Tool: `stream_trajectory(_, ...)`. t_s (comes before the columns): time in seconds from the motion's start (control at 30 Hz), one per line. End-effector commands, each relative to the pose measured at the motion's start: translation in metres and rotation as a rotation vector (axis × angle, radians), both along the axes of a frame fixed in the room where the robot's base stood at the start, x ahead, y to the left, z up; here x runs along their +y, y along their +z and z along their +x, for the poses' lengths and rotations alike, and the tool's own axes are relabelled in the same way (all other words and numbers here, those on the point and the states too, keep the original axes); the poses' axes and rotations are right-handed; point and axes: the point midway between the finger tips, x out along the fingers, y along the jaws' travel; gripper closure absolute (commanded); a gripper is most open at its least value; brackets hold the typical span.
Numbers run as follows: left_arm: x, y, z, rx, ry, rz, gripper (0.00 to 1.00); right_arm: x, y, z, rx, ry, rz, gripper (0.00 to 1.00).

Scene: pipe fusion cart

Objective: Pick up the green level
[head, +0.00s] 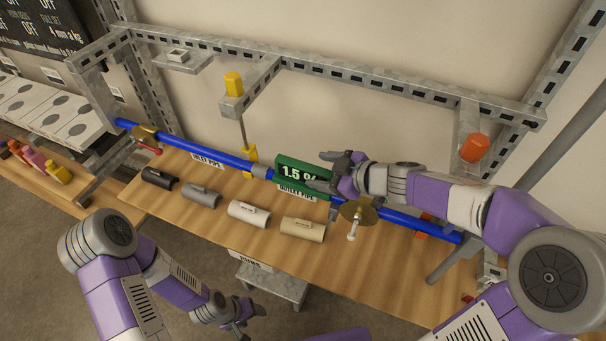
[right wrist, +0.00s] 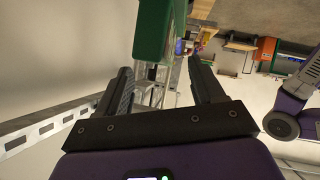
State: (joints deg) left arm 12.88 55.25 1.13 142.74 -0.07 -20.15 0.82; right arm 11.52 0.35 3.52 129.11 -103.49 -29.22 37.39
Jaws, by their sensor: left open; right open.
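The green level (head: 289,167), with "1.5 %" in white on its face, rests at the blue pipe (head: 200,149), just right of a grey sleeve. My right gripper (head: 328,170) is at the level's right end, its dark fingers partly overlapping it. In the right wrist view, the open fingers (right wrist: 160,75) stand apart and the green level (right wrist: 158,28) shows in line with the gap. Whether a finger touches it, I cannot tell. My left gripper (head: 243,326) is open and empty, low in front of the table, away from the level.
Black, grey, white and tan sleeves (head: 249,213) lie in a row on the wooden table (head: 350,270). A metal slotted frame (head: 340,83) stands behind. A brass-coloured clamp (head: 358,211) is on the pipe just right of the level. A yellow block (head: 250,158) stands left of it.

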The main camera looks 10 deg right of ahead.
Motion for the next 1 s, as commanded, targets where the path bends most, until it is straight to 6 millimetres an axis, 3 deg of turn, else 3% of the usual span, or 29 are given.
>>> stream_trajectory(0.2, 0.0, -0.022, 0.0, 0.0, 0.0, 0.0, 0.39, 0.023, -0.017, 0.019, 0.001, 0.002, 0.001, 0.32)
stream_trajectory(0.57, 0.0, -0.025, 0.0, -0.001, 0.0, 0.0, 0.39, 0.03, -0.019, 0.028, 0.0, -0.001, 0.001, 0.32)
stream_trajectory(1.0, 0.0, -0.025, 0.0, -0.001, 0.0, 0.0, 0.39, 0.03, -0.02, 0.028, 0.001, -0.002, 0.0, 0.97)
